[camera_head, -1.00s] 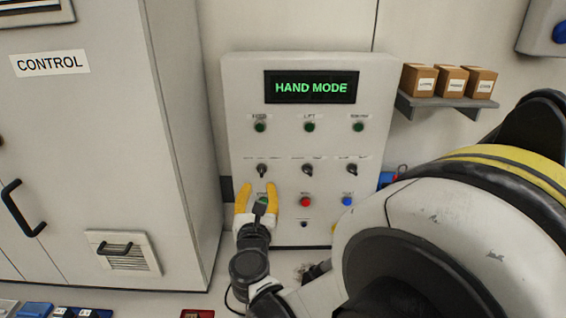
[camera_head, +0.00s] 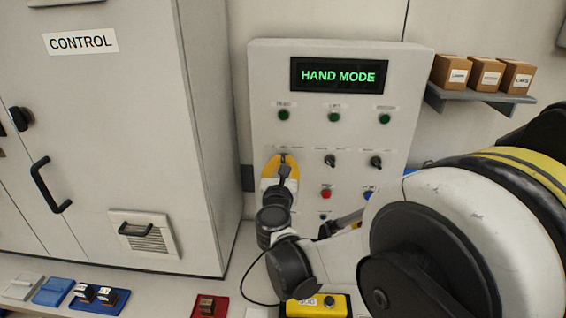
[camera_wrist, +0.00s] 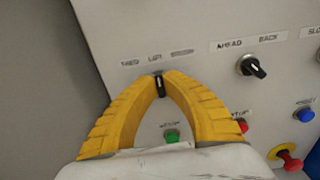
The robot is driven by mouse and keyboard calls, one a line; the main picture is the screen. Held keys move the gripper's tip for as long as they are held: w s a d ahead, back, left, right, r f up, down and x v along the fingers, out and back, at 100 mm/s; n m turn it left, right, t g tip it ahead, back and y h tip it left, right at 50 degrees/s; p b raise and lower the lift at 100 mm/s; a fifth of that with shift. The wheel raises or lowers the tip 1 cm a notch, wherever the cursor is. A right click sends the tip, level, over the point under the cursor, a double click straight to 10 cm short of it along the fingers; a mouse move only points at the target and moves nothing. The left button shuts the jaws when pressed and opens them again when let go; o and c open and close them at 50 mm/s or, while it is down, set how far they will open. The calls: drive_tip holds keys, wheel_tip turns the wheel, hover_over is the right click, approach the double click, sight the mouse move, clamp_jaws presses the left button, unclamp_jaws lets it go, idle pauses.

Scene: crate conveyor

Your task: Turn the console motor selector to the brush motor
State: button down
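The console (camera_head: 265,75) stands against the wall with a lit screen (camera_head: 338,75) reading HAND MODE. In the wrist view the motor selector (camera_wrist: 160,88) is a small black knob under the labels FEED, LIFT and BRUSH. Its pointer stands about upright, toward LIFT. My gripper (camera_wrist: 161,80) has yellow ribbed fingers whose tips close in on both sides of this knob and appear to touch it. In the head view my gripper (camera_head: 281,158) covers the left knob of the row, so the selector is hidden there.
An AHEAD/BACK knob (camera_wrist: 252,66) sits to the right. A green button (camera_wrist: 171,136) lies below, between my fingers. Red (camera_wrist: 241,126) and blue (camera_wrist: 304,115) buttons and a red-and-yellow stop button (camera_wrist: 290,160) are lower right. A control cabinet (camera_head: 110,110) stands left of the console.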

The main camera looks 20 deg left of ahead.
drive_tip(key=shift+m, duration=0.5)
drive_tip(key=m, duration=0.3)
drive_tip(key=shift+d+m, duration=0.1)
drive_tip(key=shift+m, duration=0.3)
drive_tip(key=m, duration=0.4)
drive_tip(key=shift+m+b, duration=0.3)
drive_tip(key=shift+m, duration=0.1)
drive_tip(key=c, duration=1.5)
unclamp_jaws()
drive_tip(key=shift+f, duration=0.1)
